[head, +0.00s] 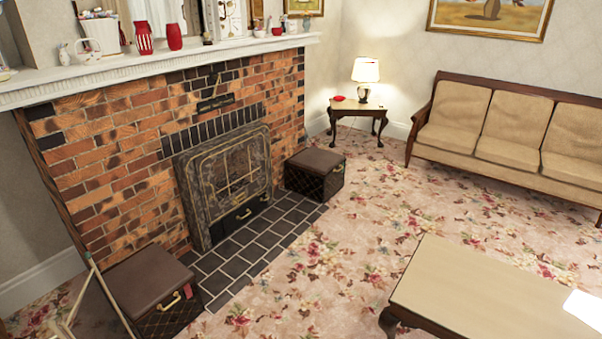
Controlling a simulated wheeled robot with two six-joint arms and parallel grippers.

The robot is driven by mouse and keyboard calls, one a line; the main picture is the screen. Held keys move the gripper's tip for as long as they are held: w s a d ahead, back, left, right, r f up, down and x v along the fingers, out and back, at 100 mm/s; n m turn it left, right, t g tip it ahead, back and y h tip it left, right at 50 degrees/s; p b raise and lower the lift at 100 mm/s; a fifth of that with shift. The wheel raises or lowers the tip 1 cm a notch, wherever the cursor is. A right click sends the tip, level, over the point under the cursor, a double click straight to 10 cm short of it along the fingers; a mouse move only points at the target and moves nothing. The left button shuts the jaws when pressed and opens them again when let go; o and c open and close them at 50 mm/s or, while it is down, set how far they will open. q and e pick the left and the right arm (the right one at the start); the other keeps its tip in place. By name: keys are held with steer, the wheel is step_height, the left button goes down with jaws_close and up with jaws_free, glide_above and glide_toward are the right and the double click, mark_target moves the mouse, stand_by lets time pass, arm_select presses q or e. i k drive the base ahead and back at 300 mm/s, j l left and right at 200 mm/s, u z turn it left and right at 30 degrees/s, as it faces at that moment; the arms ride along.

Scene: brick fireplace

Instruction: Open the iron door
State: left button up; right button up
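The iron door (232,178) is an ornate dark metal panel with gold-coloured trim, set in the brick fireplace left of centre in the head view. It looks closed. Below its main panel is a dark lower strip with a small gold handle (243,215). Dark tiles of the hearth (250,248) lie on the floor in front of it. Neither of my grippers shows in the view.
A dark box (315,170) stands right of the hearth, and another box (150,285) with a gold handle stands left of it. A coffee table (470,290) is at the lower right. The flowered carpet (330,260) between hearth and coffee table is clear.

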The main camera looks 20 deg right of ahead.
mark_target(246, 171)
steer(key=z, duration=0.2)
steer(key=i+z, duration=0.15)
steer(key=i, duration=0.8)
